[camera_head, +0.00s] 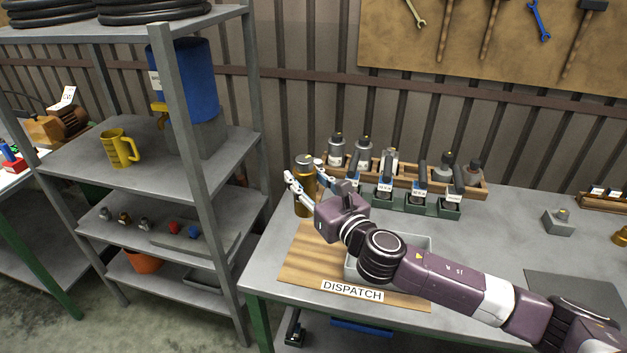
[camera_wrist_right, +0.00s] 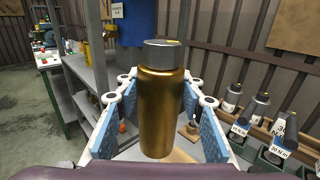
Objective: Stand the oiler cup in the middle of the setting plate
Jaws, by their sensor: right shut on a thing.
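The oiler cup, a brass cylinder with a grey metal cap, stands upright in my right gripper (camera_head: 306,184). It shows at the left of the table in the head view (camera_head: 304,166) and in the middle of the right wrist view (camera_wrist_right: 162,105). My right gripper's blue-padded fingers (camera_wrist_right: 160,112) are shut on it from both sides. I cannot tell whether its base touches anything. A flat dark grey plate (camera_head: 590,293), which looks like the setting plate, lies bare at the right of the table, far from the cup. My left gripper is not in view.
A wooden board (camera_head: 297,262) marked DISPATCH bears a grey tray (camera_head: 428,243), partly hidden by my right arm. Behind stand a wooden rack (camera_head: 404,175) of bottles and several green-based holders (camera_head: 417,207). A grey block (camera_head: 558,222) sits at the right. A shelf (camera_head: 200,150) stands left.

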